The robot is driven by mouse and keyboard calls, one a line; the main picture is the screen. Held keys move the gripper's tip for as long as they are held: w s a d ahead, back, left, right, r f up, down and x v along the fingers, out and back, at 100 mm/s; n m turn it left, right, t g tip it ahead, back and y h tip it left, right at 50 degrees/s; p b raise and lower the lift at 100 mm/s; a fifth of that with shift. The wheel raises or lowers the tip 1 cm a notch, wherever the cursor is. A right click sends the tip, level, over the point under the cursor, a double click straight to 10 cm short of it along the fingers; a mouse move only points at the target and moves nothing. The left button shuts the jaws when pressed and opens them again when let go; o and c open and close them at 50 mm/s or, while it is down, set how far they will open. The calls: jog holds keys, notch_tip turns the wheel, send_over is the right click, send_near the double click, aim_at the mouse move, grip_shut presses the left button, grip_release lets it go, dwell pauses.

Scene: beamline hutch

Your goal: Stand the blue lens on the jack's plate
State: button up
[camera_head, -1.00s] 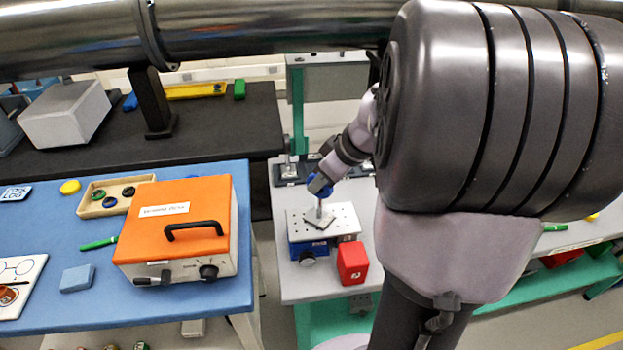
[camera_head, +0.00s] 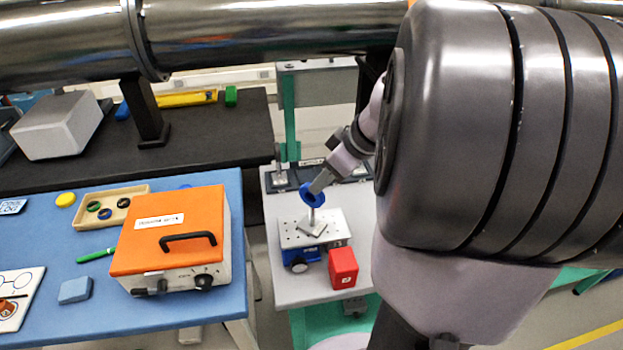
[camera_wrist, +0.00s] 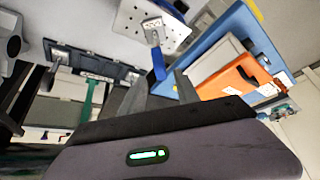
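The blue lens (camera_head: 312,194) is a ring on a post with a flat grey foot. It stands upright on the perforated, pale plate of the jack (camera_head: 335,222), and the foot appears to rest on the plate. In the wrist view the lens (camera_wrist: 158,62) shows edge-on, with the plate (camera_wrist: 184,32) beyond it. My gripper (camera_head: 317,185) is just above the lens's top rim. In the wrist view my gripper's fingers (camera_wrist: 160,84) are spread, with gaps beside the lens. Whether any finger touches the rim is hard to tell.
A red block (camera_head: 343,268) stands in front of the jack on the pale table (camera_head: 300,292). An orange-topped box (camera_head: 172,240) sits on the blue table to the left, near a wooden tray (camera_head: 133,196). A metal pipe (camera_head: 270,35) runs overhead.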

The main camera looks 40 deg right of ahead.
jog(key=a+p+v, duration=0.1)
jog(key=p+v, duration=0.1)
jog(key=v, duration=0.4)
jog(key=w+a+r+m, duration=0.1)
jog(key=a+m, duration=0.1)
jog(key=a, duration=1.3)
jog(key=s+a+m, duration=0.5)
jog(key=s+a, duration=0.2)
jog(key=a, duration=0.5)
jog(key=shift+a+f+y, duration=0.3)
jog(key=shift+a, duration=0.05)
jog(key=shift+s, duration=0.15)
